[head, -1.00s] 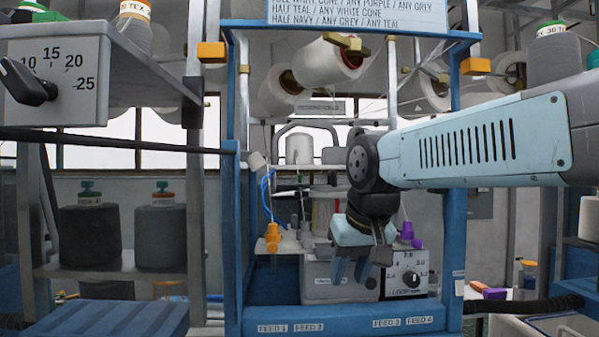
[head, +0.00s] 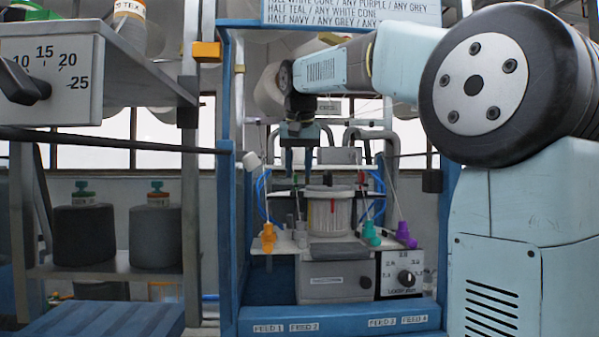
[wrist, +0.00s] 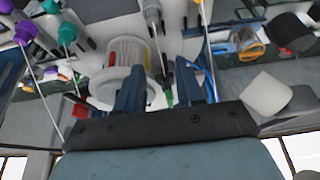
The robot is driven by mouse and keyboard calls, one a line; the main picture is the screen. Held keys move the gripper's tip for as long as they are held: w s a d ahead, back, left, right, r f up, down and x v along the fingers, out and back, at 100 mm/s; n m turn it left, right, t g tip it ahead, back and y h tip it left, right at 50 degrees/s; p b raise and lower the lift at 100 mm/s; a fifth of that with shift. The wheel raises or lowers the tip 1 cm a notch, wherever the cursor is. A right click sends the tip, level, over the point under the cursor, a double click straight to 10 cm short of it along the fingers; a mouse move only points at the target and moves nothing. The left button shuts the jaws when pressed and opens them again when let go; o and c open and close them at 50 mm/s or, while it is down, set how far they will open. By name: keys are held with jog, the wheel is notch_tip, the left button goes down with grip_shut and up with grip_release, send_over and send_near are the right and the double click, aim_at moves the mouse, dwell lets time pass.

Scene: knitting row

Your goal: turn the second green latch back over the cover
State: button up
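My gripper (head: 299,164) points down above the left side of the knitting head, its two blue fingers apart and empty. In the wrist view the open fingers (wrist: 160,72) frame a slim green piece (wrist: 168,97), possibly a green latch; I cannot tell its exact position or whether it touches a finger. The pale ribbed round housing (head: 331,222), perhaps the cover, stands right of and below the gripper. It also shows in the wrist view (wrist: 127,52), partly hidden by a finger. A red mark (head: 333,207) is on its front. Which latch is second is unclear.
Orange (head: 268,237), teal (head: 371,234) and purple (head: 406,235) fittings with thin rods stand around the housing. Blue frame posts (head: 227,235) bound the bay. A dial box (head: 402,275) sits lower right. A shelf with dark cones (head: 84,232) stands left.

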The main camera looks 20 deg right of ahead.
jog(key=w, duration=0.3)
jog(key=w+d, duration=0.1)
jog(key=w, duration=0.3)
jog(key=w+d, duration=0.1)
jog(key=w, duration=0.2)
jog(key=shift+w, duration=0.3)
jog(key=shift+w+d+f, duration=0.1)
jog(key=shift+w+f, duration=0.2)
jog(key=shift+f, duration=0.3)
